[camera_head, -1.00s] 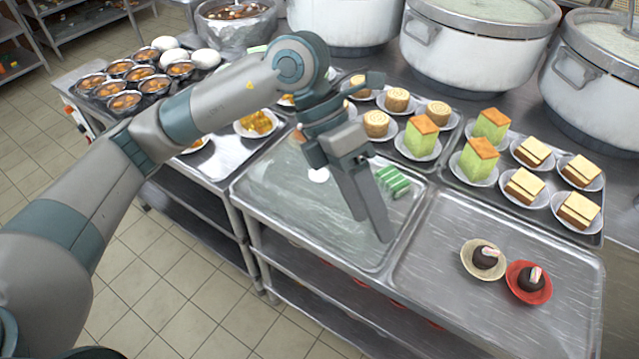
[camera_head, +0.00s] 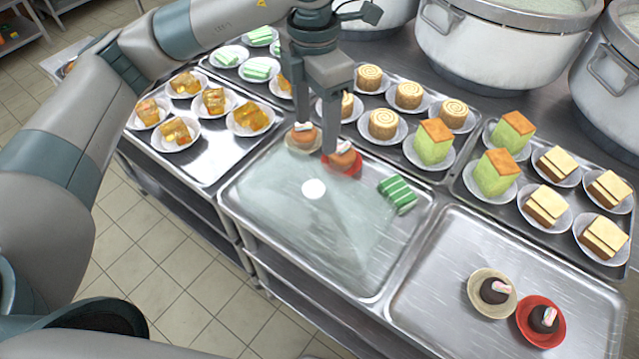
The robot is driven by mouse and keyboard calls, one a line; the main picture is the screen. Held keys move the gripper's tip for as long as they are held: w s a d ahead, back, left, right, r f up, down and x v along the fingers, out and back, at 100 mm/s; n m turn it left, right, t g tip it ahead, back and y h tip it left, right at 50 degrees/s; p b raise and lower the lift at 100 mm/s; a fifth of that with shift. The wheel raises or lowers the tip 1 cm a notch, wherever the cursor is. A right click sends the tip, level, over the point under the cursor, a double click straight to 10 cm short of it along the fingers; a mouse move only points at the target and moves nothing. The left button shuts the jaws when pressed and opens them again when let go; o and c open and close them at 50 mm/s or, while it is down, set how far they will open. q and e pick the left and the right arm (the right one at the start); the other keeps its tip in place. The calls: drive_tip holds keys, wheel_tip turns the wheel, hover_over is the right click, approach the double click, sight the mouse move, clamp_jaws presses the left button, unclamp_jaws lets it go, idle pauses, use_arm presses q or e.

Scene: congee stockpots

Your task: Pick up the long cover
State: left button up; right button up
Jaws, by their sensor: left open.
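The long cover looks like a clear, greyish sheet with a round white knob (camera_head: 313,189). It lies over the middle tray (camera_head: 262,252), and its edges are hard to make out. My left gripper (camera_head: 318,137) comes in from the upper left with its fingers pointing down. It is open and appears empty, beyond the knob near the tray's back edge. Its fingers overlap two small cakes in the picture, one on a beige dish (camera_head: 301,146) and one on a red dish (camera_head: 345,167). I cannot tell whether they touch. My right gripper is not in view.
A green striped item (camera_head: 398,194) lies at the middle tray's right side. The right tray (camera_head: 420,283) holds two dark cakes on a beige and a red dish. Plated cakes fill the trays behind and left. Large steel pots (camera_head: 490,55) stand at the back.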

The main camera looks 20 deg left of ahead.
use_arm(q)
drive_tip(key=p, duration=0.4)
hover_over(316, 189)
wheel_tip(316, 189, down, 11)
drive_tip(key=shift+r, duration=0.1)
drive_tip(key=shift+f+p, duration=0.3)
drive_tip(key=shift+f, duration=0.3)
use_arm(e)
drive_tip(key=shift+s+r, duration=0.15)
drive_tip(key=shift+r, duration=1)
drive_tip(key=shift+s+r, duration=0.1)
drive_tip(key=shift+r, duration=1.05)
